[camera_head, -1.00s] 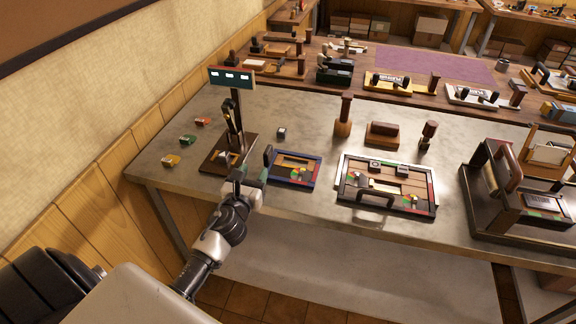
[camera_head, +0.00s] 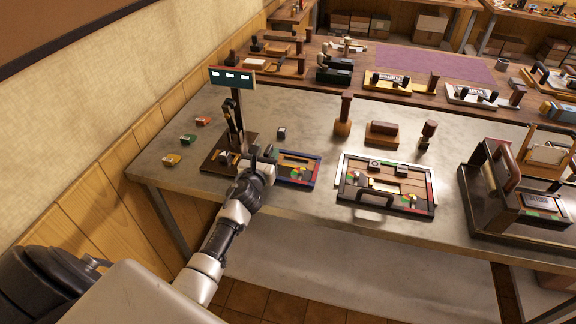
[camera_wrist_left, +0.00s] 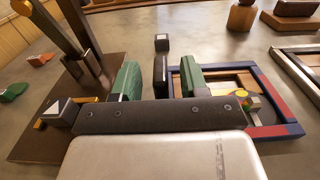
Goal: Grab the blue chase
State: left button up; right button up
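The blue chase (camera_head: 319,169) is a flat blue and red frame lying near the front left of the metal table. It also shows in the left wrist view (camera_wrist_left: 292,130), partly hidden by my gripper. Its black upright handle (camera_wrist_left: 161,76) stands at its left side. My left gripper (camera_wrist_left: 160,82) is at that handle, with one green finger on each side. Gaps show between the handle and both fingers, so the gripper is open. In the head view, my left gripper (camera_head: 262,160) covers the chase's left edge. My right gripper is not in view.
A press stand (camera_head: 233,120) with a lit sign stands just left of the chase. A small dark block (camera_head: 282,132) lies behind it. A silver-framed tray (camera_head: 343,187) lies to the right. Bare table lies between the two frames.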

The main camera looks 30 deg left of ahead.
pick_arm(q)
grip_shut()
jog(key=shift+r, duration=0.15)
